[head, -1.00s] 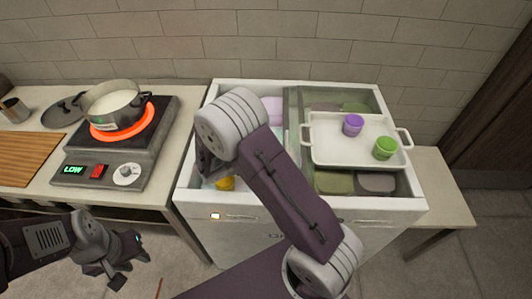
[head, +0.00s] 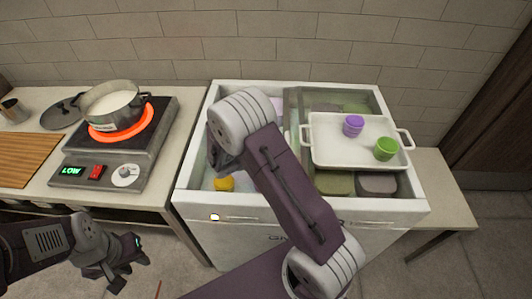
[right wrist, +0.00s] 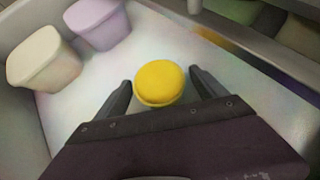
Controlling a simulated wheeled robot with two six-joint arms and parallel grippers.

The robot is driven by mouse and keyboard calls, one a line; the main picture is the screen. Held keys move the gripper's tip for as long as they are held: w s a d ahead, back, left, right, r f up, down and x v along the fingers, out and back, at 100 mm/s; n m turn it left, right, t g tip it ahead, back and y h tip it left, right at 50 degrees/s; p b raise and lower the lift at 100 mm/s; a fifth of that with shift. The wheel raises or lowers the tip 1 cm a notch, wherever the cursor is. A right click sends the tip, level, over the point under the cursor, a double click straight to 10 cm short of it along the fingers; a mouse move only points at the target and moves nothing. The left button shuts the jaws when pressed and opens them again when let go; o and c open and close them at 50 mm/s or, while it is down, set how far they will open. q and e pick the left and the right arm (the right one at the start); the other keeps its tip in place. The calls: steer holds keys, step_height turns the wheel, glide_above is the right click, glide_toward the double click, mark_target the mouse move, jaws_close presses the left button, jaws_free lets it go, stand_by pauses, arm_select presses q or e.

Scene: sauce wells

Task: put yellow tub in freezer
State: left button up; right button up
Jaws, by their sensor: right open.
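The yellow tub (head: 224,184) is inside the white chest freezer (head: 194,168), in the open left part near the front wall. In the right wrist view the yellow tub (right wrist: 159,82) shows its round top from above. My right gripper (right wrist: 160,84) is open, with one finger on either side of the tub; I cannot tell whether they touch it. In the head view my right arm hides the right gripper. My left gripper (head: 128,268) is at the lower left, low in front of the counter, and looks empty; its jaw opening is too small to tell.
A white tray (head: 329,156) with a purple tub (head: 353,126) and a green tub (head: 387,149) sits over the freezer's right part. A cream tub (right wrist: 44,60) and a lilac tub (right wrist: 98,22) are in the freezer. A pot (head: 114,106) stands on a glowing burner at left.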

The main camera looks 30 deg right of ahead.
steer(key=shift+r, duration=0.2)
steer(key=p+v, duration=0.2)
steer(key=v, duration=1)
steer(key=shift+p, duration=0.4)
steer(key=shift+f, duration=0.1)
